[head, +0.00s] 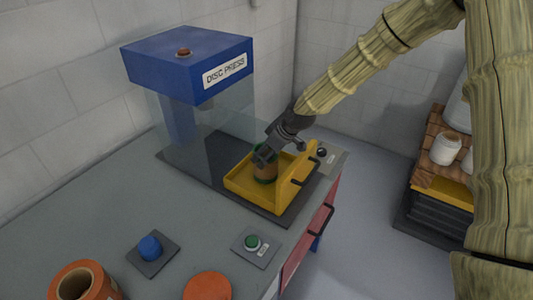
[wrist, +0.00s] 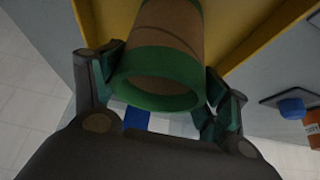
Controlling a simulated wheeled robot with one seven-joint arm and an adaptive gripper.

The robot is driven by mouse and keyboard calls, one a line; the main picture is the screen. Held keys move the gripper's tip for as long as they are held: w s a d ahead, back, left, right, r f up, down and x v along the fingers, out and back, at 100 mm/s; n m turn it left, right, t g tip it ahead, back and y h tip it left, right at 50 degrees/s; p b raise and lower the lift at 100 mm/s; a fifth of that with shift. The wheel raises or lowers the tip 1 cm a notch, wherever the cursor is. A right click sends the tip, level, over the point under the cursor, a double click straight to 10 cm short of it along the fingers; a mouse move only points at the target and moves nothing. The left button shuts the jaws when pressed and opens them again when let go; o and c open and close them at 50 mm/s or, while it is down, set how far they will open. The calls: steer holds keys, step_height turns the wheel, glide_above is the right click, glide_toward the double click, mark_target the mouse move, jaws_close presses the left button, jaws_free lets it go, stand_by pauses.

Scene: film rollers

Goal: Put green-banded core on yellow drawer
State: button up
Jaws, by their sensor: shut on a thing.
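The green-banded core (head: 265,166) is a brown tube with green ends, standing in or just above the yellow drawer (head: 249,190) of the disc press. I cannot tell whether its base touches the drawer floor. My gripper (head: 266,153) reaches down from the upper right and is shut on the core near its top. In the wrist view, the fingers of my gripper (wrist: 165,95) hold both sides of the core (wrist: 162,70) at its green-rimmed end. The yellow drawer (wrist: 110,25) shows behind it. The gripper hides part of the core in the head view.
The blue disc press (head: 185,60) with a clear guard stands behind the drawer. A green button (head: 252,242), a blue knob (head: 150,248), an orange roll (head: 82,283) and an orange disc (head: 208,287) are on the grey bench. White rolls (head: 445,148) stand on a pallet at right.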

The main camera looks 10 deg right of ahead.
steer(key=o, duration=1.1)
steer(key=shift+f, duration=0.1)
steer(key=shift+b+v, duration=1)
steer(key=shift+v, duration=5.1)
